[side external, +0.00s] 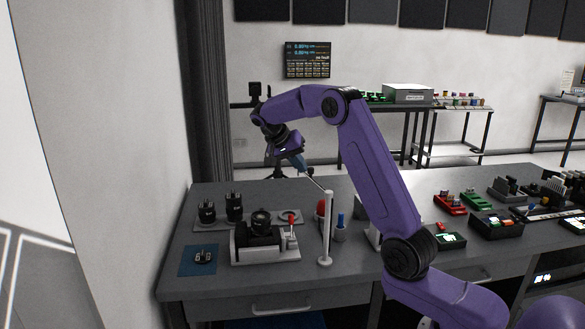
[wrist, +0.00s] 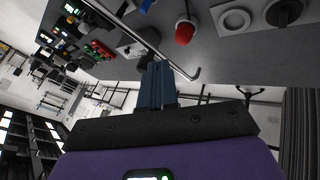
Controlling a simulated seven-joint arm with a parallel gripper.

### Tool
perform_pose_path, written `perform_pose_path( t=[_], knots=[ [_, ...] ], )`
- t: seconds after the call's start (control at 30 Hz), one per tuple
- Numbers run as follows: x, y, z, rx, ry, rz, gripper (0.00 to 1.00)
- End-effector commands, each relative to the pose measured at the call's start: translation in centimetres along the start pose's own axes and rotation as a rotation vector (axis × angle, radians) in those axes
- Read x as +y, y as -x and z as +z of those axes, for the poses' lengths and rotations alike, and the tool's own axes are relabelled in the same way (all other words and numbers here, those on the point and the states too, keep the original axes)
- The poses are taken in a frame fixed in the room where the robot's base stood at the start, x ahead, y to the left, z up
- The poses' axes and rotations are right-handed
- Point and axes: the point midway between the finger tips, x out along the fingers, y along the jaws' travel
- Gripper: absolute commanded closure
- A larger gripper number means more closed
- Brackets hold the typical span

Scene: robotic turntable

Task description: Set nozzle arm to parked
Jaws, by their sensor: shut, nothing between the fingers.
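The nozzle arm (side external: 327,232) is a white upright post on a round foot near the front of the grey table. A thin rod runs from its top up and left toward my gripper. In the wrist view the rod of the nozzle arm (wrist: 172,62) crosses just past my fingertips and ends in a short bend. My gripper (side external: 305,169) has blue fingers, shut and empty, pointing down and right near the rod's far end. The fingers also show in the wrist view (wrist: 156,68). I cannot tell if they touch the rod.
Left of the post is a grey fixture (side external: 262,242) with a red-topped lever (side external: 291,222). Black cylinders (side external: 234,206) stand behind it. A red rounded object (side external: 321,208) and a cup with a blue item (side external: 340,222) are close to the post. Colored trays (side external: 450,203) fill the right side.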

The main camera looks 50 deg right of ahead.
Motion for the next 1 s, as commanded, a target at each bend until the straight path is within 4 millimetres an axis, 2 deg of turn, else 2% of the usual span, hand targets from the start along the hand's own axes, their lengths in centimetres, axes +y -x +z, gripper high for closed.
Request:
perform_pose_path(
  t=[0.33,0.73,1.0],
  knots=[
    [0.2,-0.1,-0.1,-0.01,-0.019,0.01,1.0],
    [0.6,0.4,1.2,-0.008,-0.017,0.009,1.0],
    [0.6,0.4,1.3,-0.009,-0.017,0.009,1.0]
  ],
)
